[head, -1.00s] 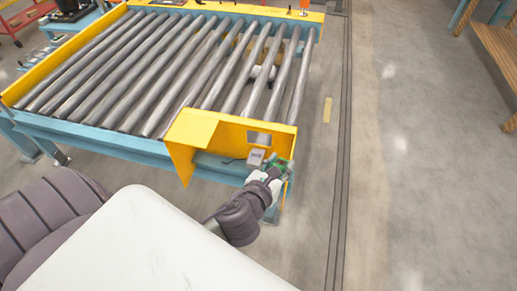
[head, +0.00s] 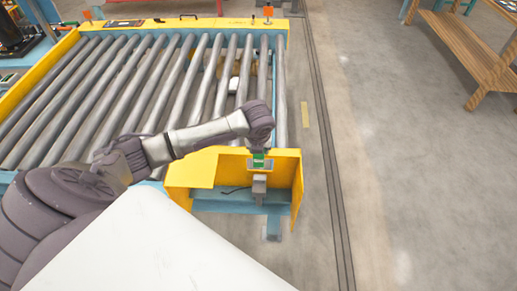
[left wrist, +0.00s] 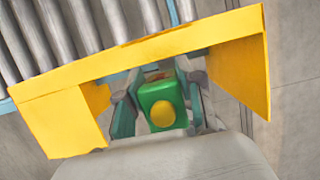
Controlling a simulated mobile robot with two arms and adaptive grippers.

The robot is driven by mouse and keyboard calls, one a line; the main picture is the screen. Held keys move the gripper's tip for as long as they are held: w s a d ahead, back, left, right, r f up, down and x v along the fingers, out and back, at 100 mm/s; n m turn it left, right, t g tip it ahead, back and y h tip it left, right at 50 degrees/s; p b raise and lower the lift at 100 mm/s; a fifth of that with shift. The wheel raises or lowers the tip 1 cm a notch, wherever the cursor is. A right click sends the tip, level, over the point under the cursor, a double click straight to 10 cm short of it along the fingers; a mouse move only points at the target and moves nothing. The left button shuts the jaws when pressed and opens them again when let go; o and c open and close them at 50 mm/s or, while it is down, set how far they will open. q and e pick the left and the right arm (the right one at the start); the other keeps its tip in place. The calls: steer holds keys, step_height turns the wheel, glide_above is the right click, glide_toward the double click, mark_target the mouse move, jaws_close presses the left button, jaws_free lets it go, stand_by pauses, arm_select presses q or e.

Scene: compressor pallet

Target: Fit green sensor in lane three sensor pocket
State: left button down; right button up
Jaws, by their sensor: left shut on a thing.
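My left gripper (head: 258,151) points down at the yellow guard at the near right end of the roller conveyor. It is shut on the green sensor (head: 258,160), held at the guard's top opening. In the left wrist view the green sensor (left wrist: 150,93) shows a yellow round button and sits between the two fingers (left wrist: 160,85). A grey block (head: 259,184) stands just below the sensor inside the guard. The sensor's lower side and any contact with the block cannot be made out. The lane three pocket cannot be clearly told apart. My right gripper is out of view.
The yellow guard (head: 195,173) has side walls close around the gripper. The rollers (head: 145,85) lie behind it, with my left arm passing above them. A wooden bench (head: 475,50) stands at the far right. The floor right of the conveyor is clear.

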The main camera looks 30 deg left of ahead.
arm_select(q)
steer(key=f, duration=0.8)
steer(key=f+b, duration=0.1)
steer(key=f, duration=0.7)
steer(key=shift+d+f, duration=0.2)
steer(key=shift+f, duration=0.25)
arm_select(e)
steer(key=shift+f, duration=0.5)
arm_select(q)
steer(key=c, duration=0.7)
jaws_free()
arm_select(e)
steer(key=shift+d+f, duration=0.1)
